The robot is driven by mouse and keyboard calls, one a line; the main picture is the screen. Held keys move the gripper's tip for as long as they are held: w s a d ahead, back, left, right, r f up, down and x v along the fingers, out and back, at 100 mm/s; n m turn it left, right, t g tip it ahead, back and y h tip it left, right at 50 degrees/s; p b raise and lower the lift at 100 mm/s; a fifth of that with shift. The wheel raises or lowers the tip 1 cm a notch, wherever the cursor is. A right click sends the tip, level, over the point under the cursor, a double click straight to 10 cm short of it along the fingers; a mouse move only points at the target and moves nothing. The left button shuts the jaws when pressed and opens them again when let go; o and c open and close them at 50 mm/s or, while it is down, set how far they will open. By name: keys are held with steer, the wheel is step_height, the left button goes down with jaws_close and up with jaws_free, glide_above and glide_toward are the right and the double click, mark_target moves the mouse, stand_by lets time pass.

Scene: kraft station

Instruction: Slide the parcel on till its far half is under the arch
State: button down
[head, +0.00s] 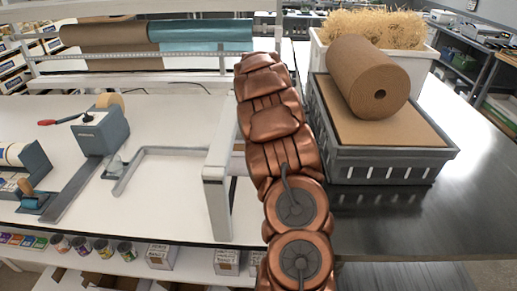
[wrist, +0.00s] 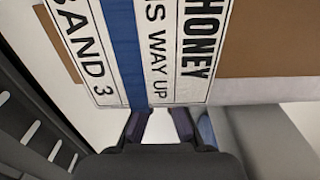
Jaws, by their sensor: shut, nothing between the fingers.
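The parcel fills the top of the wrist view as a brown box (wrist: 270,45) with a blue band and white labels reading HONEY, WAY UP and BAND 3. My gripper (wrist: 158,118) is shut and empty, its fingertips close to the parcel's near edge by the blue band. I cannot tell whether they touch it. The white arch (head: 218,165) stands at the right end of the white bench in the head view. My arm hides the gripper and most of the arch's right side there, so how far the parcel is under the arch cannot be told.
A grey slotted crate (head: 385,165) with a brown roll (head: 368,78) on it stands right of my arm. A white bin of straw (head: 375,35) is behind it. A tape dispenser (head: 100,130) and a grey bracket (head: 165,155) are on the bench (head: 150,205) at left.

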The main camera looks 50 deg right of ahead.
steer(key=shift+s+a, duration=0.15)
steer(key=shift+a, duration=0.1)
steer(key=shift+w+d, duration=1.15)
steer(key=shift+d, duration=0.25)
steer(key=shift+w+d+r, duration=0.1)
steer(key=shift+w+d, duration=0.1)
steer(key=shift+d, duration=0.05)
step_height(320, 180, up, 10)
steer(key=b, duration=0.3)
steer(key=shift+s, duration=0.15)
